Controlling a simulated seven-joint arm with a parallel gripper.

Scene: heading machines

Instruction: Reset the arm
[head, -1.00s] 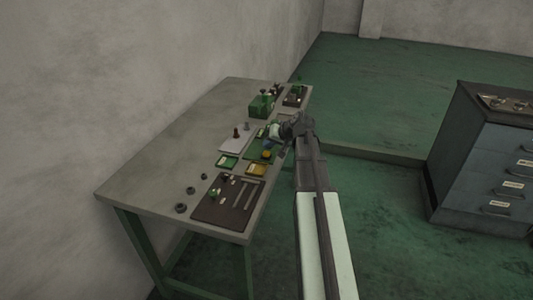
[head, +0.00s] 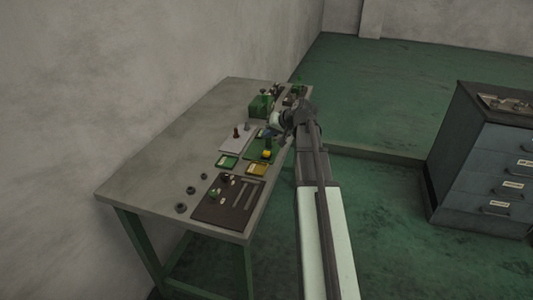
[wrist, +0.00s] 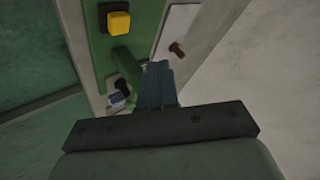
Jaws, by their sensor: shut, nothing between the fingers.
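My gripper (wrist: 158,85) shows in the wrist view with its fingers together and nothing between them. In the head view my gripper (head: 270,131) is small and partly hidden by my own wrist. It is above the right side of the table (head: 165,160), over a green mat. A yellow block (wrist: 118,22) lies on the green surface ahead of the fingers. The same yellow block (head: 266,154) shows just in front of my gripper in the head view.
A dark tray (head: 220,216) with small parts lies at the table's near end, with dark rings (head: 181,208) beside it. A green box (head: 260,107) stands at the far end. A drawer cabinet (head: 480,150) is at the right. The table's left part is clear.

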